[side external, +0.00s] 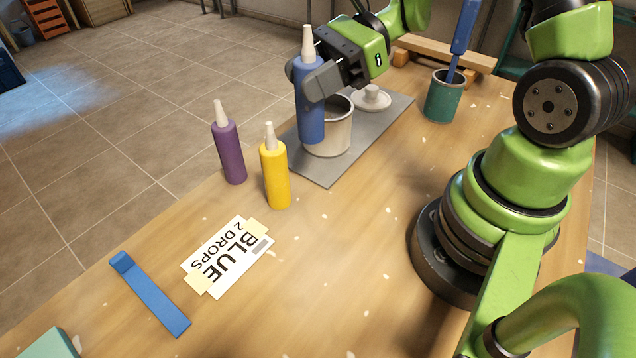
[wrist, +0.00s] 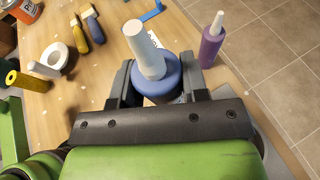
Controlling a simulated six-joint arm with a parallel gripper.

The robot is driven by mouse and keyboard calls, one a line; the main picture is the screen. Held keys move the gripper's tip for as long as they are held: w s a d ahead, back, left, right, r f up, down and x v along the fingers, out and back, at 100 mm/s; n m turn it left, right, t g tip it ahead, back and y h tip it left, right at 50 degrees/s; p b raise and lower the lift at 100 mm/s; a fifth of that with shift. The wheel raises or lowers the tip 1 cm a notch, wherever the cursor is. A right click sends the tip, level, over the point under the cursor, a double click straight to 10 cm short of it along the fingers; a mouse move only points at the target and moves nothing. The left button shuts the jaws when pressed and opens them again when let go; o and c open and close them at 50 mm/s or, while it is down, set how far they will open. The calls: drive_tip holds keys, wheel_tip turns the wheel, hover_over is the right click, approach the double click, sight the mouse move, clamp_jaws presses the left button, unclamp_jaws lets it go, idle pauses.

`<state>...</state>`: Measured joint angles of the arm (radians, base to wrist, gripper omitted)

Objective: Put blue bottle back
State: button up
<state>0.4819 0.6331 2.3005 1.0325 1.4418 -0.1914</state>
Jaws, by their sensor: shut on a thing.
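The blue bottle (side external: 311,115) with a white nozzle is upright in my gripper (side external: 308,78), whose fingers are closed around its upper body. It also shows in the wrist view (wrist: 168,82), seen from above between both fingers. In the side view its lower part overlaps the front of a white pot (side external: 338,130) on a grey mat (side external: 322,174); I cannot tell how far its base is above the surface. A purple bottle (side external: 229,155) and a yellow bottle (side external: 274,178) stand upright on the table to the left of the mat.
A card reading "BLUE 2 DROPS" (side external: 228,257) and a blue strip-like tool (side external: 155,299) lie at the front left. A white lid (side external: 371,98) is behind the pot. A green cup (side external: 443,98) holds a blue-handled tool. The table's left edge runs close behind the purple bottle.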

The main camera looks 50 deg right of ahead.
drive_tip(key=s+a+f+n+g+y, duration=0.1)
drive_tip(key=s+a+f+n+g, duration=0.1)
drive_tip(key=s+a+n+g, duration=0.45)
wheel_tip(320, 180, down, 10)
drive_tip(key=s, duration=0.1)
drive_tip(key=shift+s+d+r+m, duration=0.25)
drive_tip(key=shift+s+d+m, duration=0.05)
drive_tip(key=shift+s+m, duration=0.1)
drive_tip(key=o, duration=0.9)
drive_tip(key=shift+f, duration=0.15)
drive_tip(key=shift+o, duration=0.2)
